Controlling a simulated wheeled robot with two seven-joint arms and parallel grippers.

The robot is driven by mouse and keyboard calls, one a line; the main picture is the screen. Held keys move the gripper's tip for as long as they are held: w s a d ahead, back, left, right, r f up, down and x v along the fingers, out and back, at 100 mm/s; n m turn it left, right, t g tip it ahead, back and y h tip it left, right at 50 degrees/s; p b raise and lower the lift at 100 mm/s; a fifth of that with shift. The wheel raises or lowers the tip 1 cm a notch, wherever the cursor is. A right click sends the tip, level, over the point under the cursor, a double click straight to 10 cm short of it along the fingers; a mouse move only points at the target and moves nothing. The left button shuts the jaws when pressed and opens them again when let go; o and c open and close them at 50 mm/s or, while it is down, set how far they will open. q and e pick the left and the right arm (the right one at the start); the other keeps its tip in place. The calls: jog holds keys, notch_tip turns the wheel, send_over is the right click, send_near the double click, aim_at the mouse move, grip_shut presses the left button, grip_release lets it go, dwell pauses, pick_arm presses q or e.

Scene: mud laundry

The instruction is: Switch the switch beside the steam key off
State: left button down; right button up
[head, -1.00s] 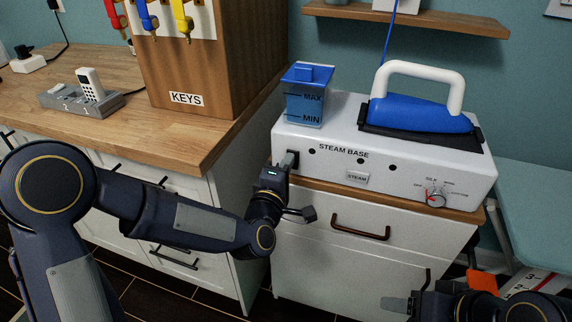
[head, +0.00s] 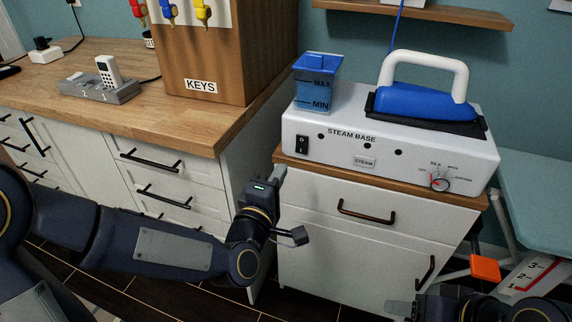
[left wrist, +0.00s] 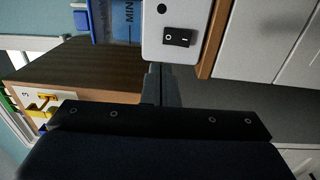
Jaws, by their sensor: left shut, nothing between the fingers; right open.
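The black rocker switch (head: 301,144) is on the left end of the white steam base's (head: 455,160) front. It also shows in the left wrist view (left wrist: 178,37) with O and I marks; I cannot tell which side is pressed. The grey STEAM key (head: 364,162) is to its right on the same front. My left gripper (head: 278,176) is shut and empty, below and left of the switch and apart from it. Its closed fingers also show in the left wrist view (left wrist: 161,84). My right gripper (head: 402,307) is open, low at the bottom right, partly cut off.
A blue water tank (head: 315,85) and a blue iron (head: 425,102) sit on the steam base. The base stands on a white cabinet (head: 350,250). A wooden KEYS box (head: 215,60) stands on the left counter (head: 150,110). An ironing board (head: 540,190) is at right.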

pick_arm(q)
jog(key=shift+v, duration=1.1)
jog(key=shift+r, duration=0.2)
jog(key=s+a+f+m+g+y, duration=0.1)
jog(key=s+a+f+m+g, duration=0.25)
jog(key=s+a, duration=0.3)
jog(key=s+a+f+m+g, duration=0.2)
jog(key=s+a+m+g, duration=0.25)
jog(key=s, duration=0.35)
jog(key=s+a+f+m+g+y, duration=0.1)
jog(key=s+a+f+m+g, duration=0.15)
jog(key=s+a+m, duration=0.35)
notch_tip(320, 180, up, 19)
jog(key=s+n+g+p, duration=0.1)
jog(key=p, duration=1.7)
jog(key=shift+s+f, duration=0.2)
jog(key=shift+s, duration=0.1)
